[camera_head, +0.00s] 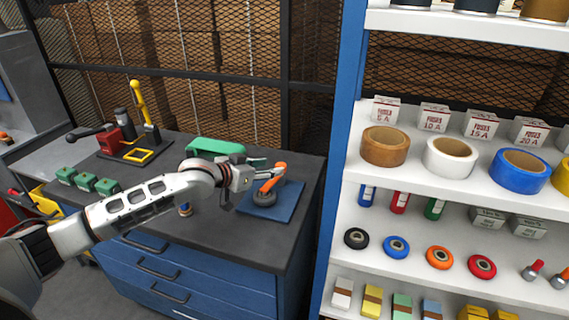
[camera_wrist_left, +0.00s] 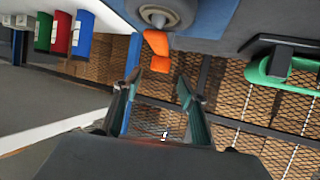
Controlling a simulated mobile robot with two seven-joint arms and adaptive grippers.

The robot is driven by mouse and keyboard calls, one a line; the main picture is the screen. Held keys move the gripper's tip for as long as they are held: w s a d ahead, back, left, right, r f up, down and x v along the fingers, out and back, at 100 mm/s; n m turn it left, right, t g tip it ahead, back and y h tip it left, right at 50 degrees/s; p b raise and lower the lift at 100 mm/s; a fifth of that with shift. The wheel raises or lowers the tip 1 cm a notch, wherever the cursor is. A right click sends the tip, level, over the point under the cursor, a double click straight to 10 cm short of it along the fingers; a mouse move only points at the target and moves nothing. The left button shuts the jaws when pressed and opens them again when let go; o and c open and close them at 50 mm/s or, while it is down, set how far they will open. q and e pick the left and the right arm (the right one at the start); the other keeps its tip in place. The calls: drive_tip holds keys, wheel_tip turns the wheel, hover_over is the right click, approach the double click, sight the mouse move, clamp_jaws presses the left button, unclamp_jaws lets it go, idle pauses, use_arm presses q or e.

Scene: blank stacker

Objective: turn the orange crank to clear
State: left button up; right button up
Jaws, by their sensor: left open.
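The orange crank (camera_head: 271,184) sits on a dark round hub (camera_head: 264,198) on a blue plate (camera_head: 283,204) at the right end of the workbench. My left gripper (camera_head: 268,170) is at the crank's upper part in the head view. In the left wrist view, the orange crank handle (camera_wrist_left: 157,48) shows ahead of my left gripper (camera_wrist_left: 158,86), above the gap between its fingers. The fingers are apart with nothing between them. A grey round hub (camera_wrist_left: 165,12) is at the top edge of that view. My right gripper is not in view.
A green object (camera_head: 214,147) lies behind my left arm on the workbench (camera_head: 225,235). A stacker with red base and yellow lever (camera_head: 137,100) and several green blocks (camera_head: 84,181) are at left. A blue-framed shelf (camera_head: 340,150) of goods stands close on the right.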

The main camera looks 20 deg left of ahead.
sight(279, 165)
use_arm(q)
drive_tip(key=x, duration=0.6)
drive_tip(key=shift+w+d+f, duration=0.1)
drive_tip(key=shift+w, duration=0.05)
clamp_jaws()
